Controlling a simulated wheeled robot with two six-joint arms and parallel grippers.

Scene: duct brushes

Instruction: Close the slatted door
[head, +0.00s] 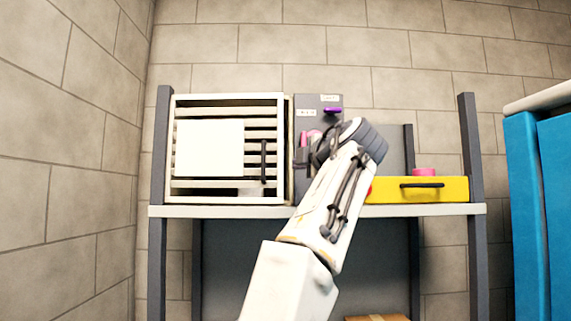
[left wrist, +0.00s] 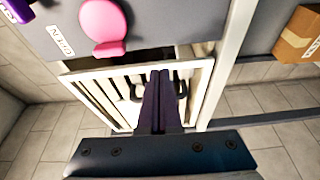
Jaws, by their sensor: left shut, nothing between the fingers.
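The slatted door (head: 208,147) is a white framed front with horizontal slats, a plain white panel and a dark upright handle (head: 264,161) near its right edge. It stands at the left of the shelf and also shows in the left wrist view (left wrist: 98,100). In the head view it looks close to its frame; I cannot tell whether it is fully flush. My left gripper (head: 318,152) is right of the door, in front of the grey panel, its tips partly hidden by my wrist. In the left wrist view its dark fingers (left wrist: 158,78) are together and empty, overlapping the slatted front.
A grey panel (head: 303,101) with a purple handle (head: 332,110) and a pink knob (left wrist: 106,28) is beside the door. A yellow drawer (head: 450,190) sits to the right on the shelf board (head: 220,211). Blue lockers (head: 523,200) stand far right. A cardboard box (head: 377,318) is below.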

